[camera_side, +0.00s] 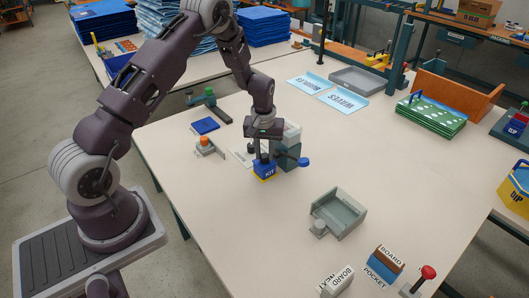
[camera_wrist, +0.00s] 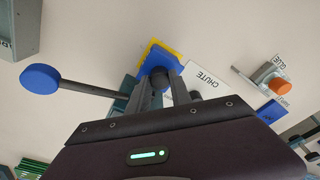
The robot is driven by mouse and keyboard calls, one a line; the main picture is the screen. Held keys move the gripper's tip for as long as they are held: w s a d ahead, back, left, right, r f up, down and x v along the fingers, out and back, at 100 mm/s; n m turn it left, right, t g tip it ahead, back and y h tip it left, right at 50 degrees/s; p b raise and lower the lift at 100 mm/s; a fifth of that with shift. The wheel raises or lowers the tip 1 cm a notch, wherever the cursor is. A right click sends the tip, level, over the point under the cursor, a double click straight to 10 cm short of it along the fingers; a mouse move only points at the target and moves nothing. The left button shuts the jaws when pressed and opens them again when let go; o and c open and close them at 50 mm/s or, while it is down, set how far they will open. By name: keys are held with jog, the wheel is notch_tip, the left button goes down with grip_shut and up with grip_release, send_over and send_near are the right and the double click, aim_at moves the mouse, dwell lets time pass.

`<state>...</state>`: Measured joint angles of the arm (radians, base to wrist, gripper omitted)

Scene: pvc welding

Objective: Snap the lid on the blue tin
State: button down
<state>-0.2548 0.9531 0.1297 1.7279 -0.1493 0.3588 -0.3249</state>
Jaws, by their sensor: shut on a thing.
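A small blue and yellow tin (camera_side: 264,172) marked KIT stands on the table, left of a grey-green block with a lever. My gripper (camera_side: 262,157) points down directly over it, its fingers close together on a dark knob-like part at the top. In the wrist view, a blue surface (camera_wrist: 163,57) with a yellow edge (camera_wrist: 148,48) shows beyond the fingertips (camera_wrist: 158,80). The fingers hide the dark part's base, so I cannot tell where lid and tin meet or whether the lid is seated.
The grey-green block (camera_side: 286,152) and its blue-knobbed lever (camera_side: 304,162) stand close on the right. A glue fixture (camera_side: 208,147) is to the left. A grey open box (camera_side: 341,212) sits nearer the front; the table between is clear.

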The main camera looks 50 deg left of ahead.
jog(key=c, duration=0.6)
grip_release()
jog(key=shift+w+r, duration=0.1)
jog(key=shift+r, duration=3.4)
grip_shut()
